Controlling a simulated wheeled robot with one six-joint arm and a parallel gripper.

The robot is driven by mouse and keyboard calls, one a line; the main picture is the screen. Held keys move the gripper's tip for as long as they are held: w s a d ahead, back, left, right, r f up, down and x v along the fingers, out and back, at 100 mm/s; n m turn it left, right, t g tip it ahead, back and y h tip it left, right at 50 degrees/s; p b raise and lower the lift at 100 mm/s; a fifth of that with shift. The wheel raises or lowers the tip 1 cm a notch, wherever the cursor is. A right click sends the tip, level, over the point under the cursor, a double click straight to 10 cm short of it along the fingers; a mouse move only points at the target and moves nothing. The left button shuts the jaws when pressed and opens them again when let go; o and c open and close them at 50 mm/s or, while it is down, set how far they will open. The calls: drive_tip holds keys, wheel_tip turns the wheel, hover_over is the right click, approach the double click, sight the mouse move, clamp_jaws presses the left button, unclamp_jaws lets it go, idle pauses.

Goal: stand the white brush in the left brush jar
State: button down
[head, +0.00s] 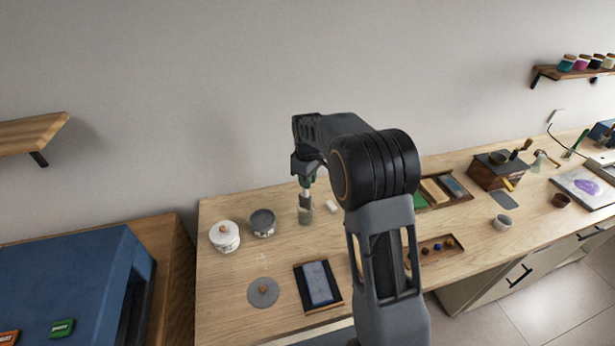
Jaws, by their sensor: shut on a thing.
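My gripper (306,182) points down over the back of the wooden table, shut on the white brush (305,199). The brush hangs roughly upright below the jaws. Directly under it is a small greenish, see-through jar (305,216), which appears to be the left brush jar. The brush's lower end overlaps the jar's mouth in this view. I cannot tell whether it is inside the jar or just above or in front of it. Only one such jar shows clearly near the gripper; my arm hides the table to its right.
A white lidded pot (224,237) and a grey pot (262,223) stand left of the jar. A small white block (332,206) lies just right of it. A grey disc (263,292) and dark-framed tray (318,287) lie in front. A wooden grinder box (498,170) stands farther right.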

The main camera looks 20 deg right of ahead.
drive_tip(key=shift+f+b, duration=0.8)
drive_tip(key=shift+f, duration=0.7)
drive_tip(key=c, duration=1)
unclamp_jaws()
drive_tip(key=shift+r, duration=0.1)
wheel_tip(320, 180, up, 14)
drive_tip(key=shift+f+b, duration=0.2)
drive_tip(key=shift+b, duration=0.6)
